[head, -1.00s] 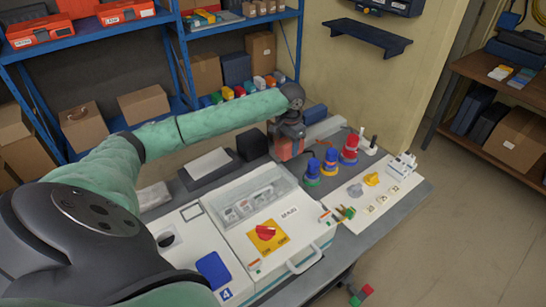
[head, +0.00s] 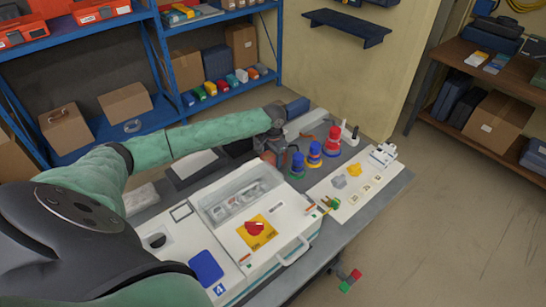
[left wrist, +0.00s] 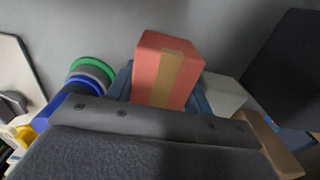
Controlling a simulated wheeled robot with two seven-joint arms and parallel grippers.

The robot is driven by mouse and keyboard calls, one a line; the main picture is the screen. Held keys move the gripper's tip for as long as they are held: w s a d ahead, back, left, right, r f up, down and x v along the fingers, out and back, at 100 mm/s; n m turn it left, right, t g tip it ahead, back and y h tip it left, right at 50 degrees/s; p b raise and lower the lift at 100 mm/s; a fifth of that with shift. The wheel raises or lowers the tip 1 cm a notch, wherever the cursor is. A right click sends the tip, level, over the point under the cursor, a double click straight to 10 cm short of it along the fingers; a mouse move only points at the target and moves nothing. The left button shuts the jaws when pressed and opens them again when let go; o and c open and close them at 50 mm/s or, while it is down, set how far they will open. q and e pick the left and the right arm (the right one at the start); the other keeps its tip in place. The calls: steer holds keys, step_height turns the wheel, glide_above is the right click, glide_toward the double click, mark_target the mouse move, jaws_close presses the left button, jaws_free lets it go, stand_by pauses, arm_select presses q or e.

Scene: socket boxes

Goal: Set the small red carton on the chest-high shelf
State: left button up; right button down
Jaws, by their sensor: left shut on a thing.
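The small red carton (left wrist: 168,72) has a tan tape strip and sits between the fingers of my left gripper (left wrist: 160,88) in the left wrist view. In the head view my left gripper (head: 270,146) points down over the back of the workbench, shut on the carton (head: 268,158), which is mostly hidden behind it. I cannot tell whether the carton touches the bench. A dark, bare wall shelf (head: 347,27) hangs on the yellow wall at the top, beyond the gripper. My right gripper is not in view.
The bench holds a white machine (head: 262,215) with a red knob, ring stacks (head: 314,153) close right of the gripper, and a white board (head: 340,188) with small parts. A blue rack (head: 158,45) with boxes stands behind left. A brown shelf unit (head: 480,75) stands right.

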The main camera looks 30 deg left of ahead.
arm_select(q)
steer(key=o, duration=0.7)
steer(key=shift+f, duration=0.1)
steer(key=shift+o, duration=0.2)
